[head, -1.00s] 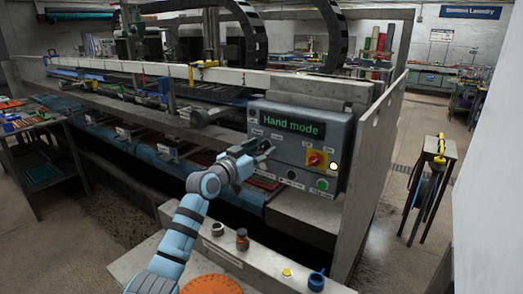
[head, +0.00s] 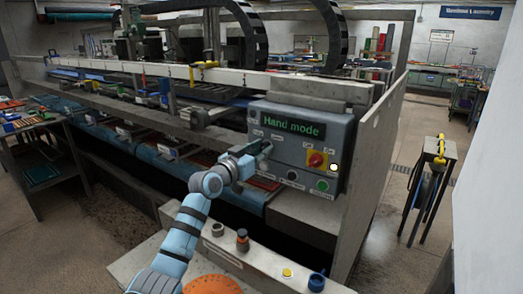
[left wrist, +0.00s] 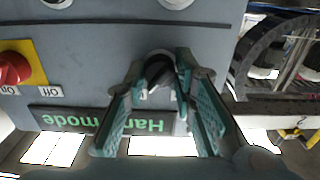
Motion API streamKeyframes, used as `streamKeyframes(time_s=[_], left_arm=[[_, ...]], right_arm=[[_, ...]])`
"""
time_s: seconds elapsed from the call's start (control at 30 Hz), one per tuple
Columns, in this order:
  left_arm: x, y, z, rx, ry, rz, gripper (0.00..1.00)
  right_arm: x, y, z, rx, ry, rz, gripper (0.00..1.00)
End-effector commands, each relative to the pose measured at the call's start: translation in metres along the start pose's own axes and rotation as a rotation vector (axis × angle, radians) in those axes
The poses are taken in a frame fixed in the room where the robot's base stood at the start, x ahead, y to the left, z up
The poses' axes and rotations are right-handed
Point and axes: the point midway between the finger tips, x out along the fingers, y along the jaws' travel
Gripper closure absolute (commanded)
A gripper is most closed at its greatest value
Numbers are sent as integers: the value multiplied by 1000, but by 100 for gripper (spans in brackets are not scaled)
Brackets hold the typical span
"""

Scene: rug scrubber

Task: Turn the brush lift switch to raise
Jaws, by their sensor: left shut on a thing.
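The grey control box (head: 340,140) stands at the middle right of the head view, with a green display (head: 291,126) reading "Hand mode". My left gripper (head: 264,149) is at the left part of its panel. In the left wrist view, my left gripper (left wrist: 160,90) is shut on a dark round switch knob (left wrist: 158,66), with one finger on each side. The panel appears upside down there, and small labels beside the knob are partly hidden by the fingers. I cannot read which way the knob points. My right gripper is not in view.
A red rotary switch on a yellow plate (head: 316,160) and a green button (head: 322,185) are on the same panel. A ledge in front holds a blue knob (head: 316,281) and a yellow button (head: 287,272).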

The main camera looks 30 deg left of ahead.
Motion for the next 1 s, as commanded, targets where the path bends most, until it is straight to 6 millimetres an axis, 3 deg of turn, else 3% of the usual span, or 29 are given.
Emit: streamKeyframes(time_s=[0.27,1.0], left_arm=[[0,0,-1,-157,-4,0,100],[0,1,-2,-850,-4,-2,100]], right_arm=[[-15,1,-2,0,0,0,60],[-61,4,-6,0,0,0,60]])
